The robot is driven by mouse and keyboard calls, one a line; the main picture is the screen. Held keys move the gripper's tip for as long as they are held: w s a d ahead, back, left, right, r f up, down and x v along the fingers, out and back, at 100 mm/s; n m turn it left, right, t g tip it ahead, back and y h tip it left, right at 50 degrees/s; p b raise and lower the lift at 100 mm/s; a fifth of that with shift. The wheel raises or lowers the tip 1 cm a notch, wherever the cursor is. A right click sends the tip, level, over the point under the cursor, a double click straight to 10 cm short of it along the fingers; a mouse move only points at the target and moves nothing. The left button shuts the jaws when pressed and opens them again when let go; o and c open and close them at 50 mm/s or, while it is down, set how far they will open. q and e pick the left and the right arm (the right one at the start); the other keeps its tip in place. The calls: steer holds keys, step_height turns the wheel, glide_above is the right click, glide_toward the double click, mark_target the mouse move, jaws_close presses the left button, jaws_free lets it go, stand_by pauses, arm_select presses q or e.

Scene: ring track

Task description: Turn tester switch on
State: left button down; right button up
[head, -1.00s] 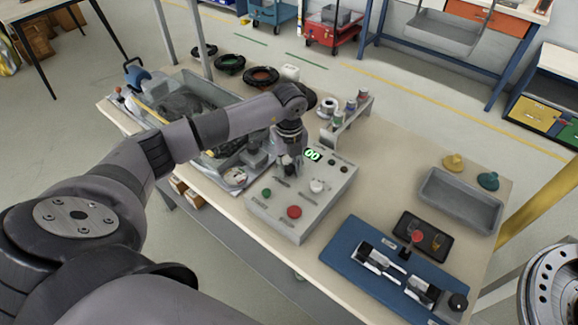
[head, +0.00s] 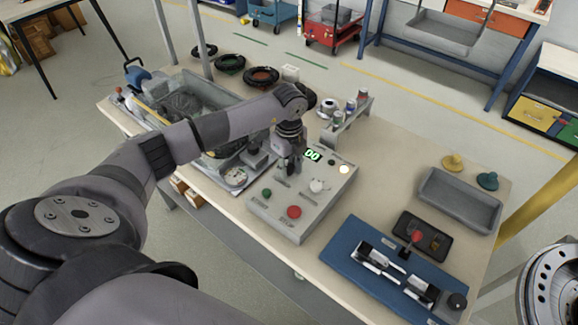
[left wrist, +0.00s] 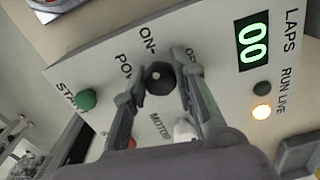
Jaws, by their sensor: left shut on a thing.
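The tester (head: 274,225) is a grey box with a sloped panel on the table, in the middle of the head view. My left gripper (head: 289,166) comes down on its upper left part. In the left wrist view my left gripper (left wrist: 162,80) is shut on a black round knob (left wrist: 159,78), beside the printing "PO…" and "ON". The green display (left wrist: 252,41) reads 00. The lamp by LIVE (left wrist: 261,112) glows warm white; the lamp by RUN (left wrist: 262,88) is dark green. The fingers partly cover the labels. My right gripper is out of view.
The panel also carries a green START button (left wrist: 86,98), a red button (head: 294,212) and a white knob (head: 318,186). A blue mat (head: 345,268) and grey tray (head: 460,204) lie right.

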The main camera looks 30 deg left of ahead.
mark_target(289, 167)
arm_select(q)
steer(key=shift+r, duration=0.1)
steer(key=c, duration=1.3)
jaws_free()
step_height(289, 167, up, 12)
